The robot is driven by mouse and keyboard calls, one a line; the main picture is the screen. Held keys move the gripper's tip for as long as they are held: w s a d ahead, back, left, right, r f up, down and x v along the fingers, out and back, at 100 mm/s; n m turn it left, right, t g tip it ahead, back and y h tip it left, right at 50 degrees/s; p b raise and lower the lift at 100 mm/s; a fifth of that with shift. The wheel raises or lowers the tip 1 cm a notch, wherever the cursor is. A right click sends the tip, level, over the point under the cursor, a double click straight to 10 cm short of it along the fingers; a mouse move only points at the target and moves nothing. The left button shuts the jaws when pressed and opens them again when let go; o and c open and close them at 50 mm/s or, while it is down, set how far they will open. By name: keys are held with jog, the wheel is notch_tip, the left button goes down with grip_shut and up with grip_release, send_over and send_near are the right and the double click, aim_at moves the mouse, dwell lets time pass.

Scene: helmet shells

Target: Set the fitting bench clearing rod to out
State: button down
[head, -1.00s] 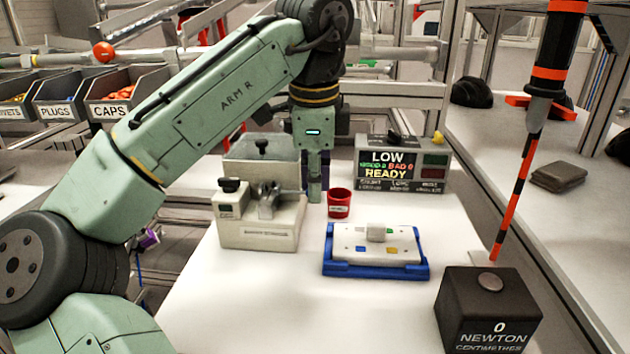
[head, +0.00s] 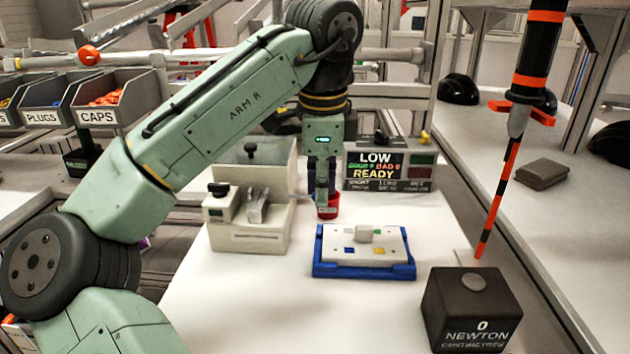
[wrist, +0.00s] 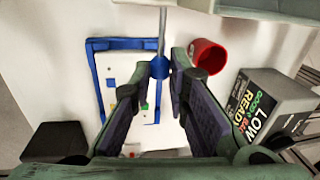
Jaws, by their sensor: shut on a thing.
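The clearing rod (wrist: 162,32) is a thin grey shaft with a blue ball knob (wrist: 160,67) at its end. In the wrist view it runs from the knob up toward the pale bench fixture at the top edge. My gripper (wrist: 164,72) has its fingertips around the blue knob, shut on it. In the head view my gripper (head: 324,200) is right of the pale fitting bench fixture (head: 250,238), with a visible gap. A faint stretch of rod spans that gap. The knob is hidden by my fingers in the head view.
A red cup (head: 328,212) stands close behind my fingers, partly hidden. A blue tray (head: 365,271) with a white plate is in front. A display box (head: 390,166) reading LOW and READY stands behind. A black Newton block (head: 472,305) is at front right.

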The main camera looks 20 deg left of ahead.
jog(key=c, duration=1.5)
grip_release()
jog(key=shift+c, duration=0.2)
jog(key=shift+r, duration=0.1)
notch_tip(320, 180, up, 7)
jog(key=s, duration=0.1)
jog(key=shift+d, duration=0.2)
jog(key=shift+s, duration=0.1)
